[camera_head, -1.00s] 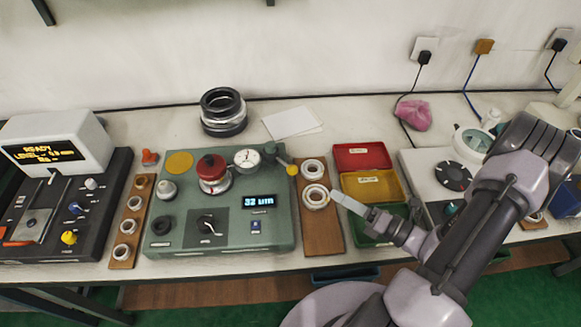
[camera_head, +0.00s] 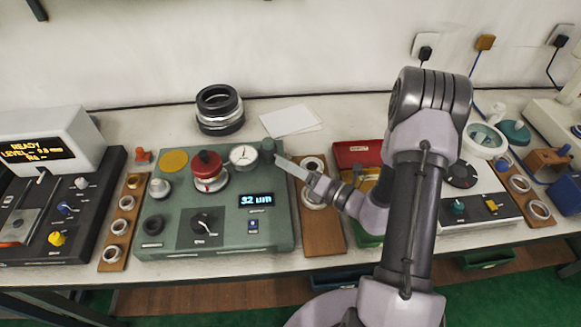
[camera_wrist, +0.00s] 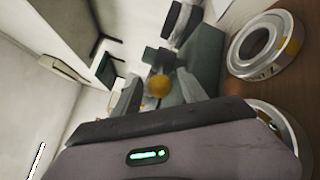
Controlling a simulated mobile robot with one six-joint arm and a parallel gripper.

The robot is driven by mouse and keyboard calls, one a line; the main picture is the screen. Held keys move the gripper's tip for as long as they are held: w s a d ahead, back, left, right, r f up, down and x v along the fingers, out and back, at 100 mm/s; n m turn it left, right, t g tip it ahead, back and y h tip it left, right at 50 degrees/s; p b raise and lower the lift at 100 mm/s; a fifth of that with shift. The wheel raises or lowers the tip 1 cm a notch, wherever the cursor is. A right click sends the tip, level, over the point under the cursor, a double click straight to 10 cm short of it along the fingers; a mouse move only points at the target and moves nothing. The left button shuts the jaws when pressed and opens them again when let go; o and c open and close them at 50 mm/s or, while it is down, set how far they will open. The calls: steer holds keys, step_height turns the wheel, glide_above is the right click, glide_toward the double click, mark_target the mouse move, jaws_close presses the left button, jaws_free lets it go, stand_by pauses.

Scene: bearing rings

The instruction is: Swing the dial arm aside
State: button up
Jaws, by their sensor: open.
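The dial arm carries a round white dial gauge (camera_head: 243,156) beside a red-topped part (camera_head: 207,166) on the green tester (camera_head: 170,228). Its dark green post (camera_head: 268,147) stands at the tester's back right. A yellow ball knob (camera_wrist: 159,86) shows in the wrist view between my fingers; in the head view my gripper hides it. My gripper (camera_head: 284,163) reaches in from the right just beside the post. Its two fingers are apart, one on each side of the ball in the wrist view. I cannot tell whether they touch it.
A wooden board (camera_head: 320,238) with white rings lies right of the tester, below my gripper; one ring (camera_wrist: 265,45) is close in the wrist view. Red and yellow bins (camera_head: 353,152) stand beyond it. Stacked black and silver rings (camera_head: 220,112) stand behind the tester.

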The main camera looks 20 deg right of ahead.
jaws_close()
stand_by(1.4)
